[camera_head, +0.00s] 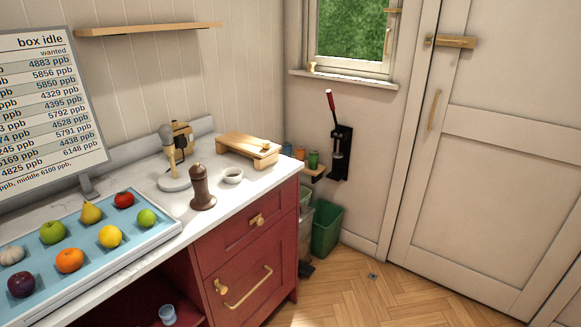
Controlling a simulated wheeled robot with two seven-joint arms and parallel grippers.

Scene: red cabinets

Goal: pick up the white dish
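The white dish (232,176) is a small round bowl on the white marble counter. It sits just right of a dark brown pepper mill (202,190) and in front of a low wooden stand (248,148). It looks upright, and its inside appears grey; whether it holds anything is too small to tell. Neither of my grippers shows in the head view, and nothing is touching the dish from above.
A blue tray (150,231) with several fruits fills the counter's left. A white-based device (174,183) stands behind the mill. A screen (50,110) rises at left. Red drawers (245,245) with brass handles are below. Wooden floor (400,300) is open at right.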

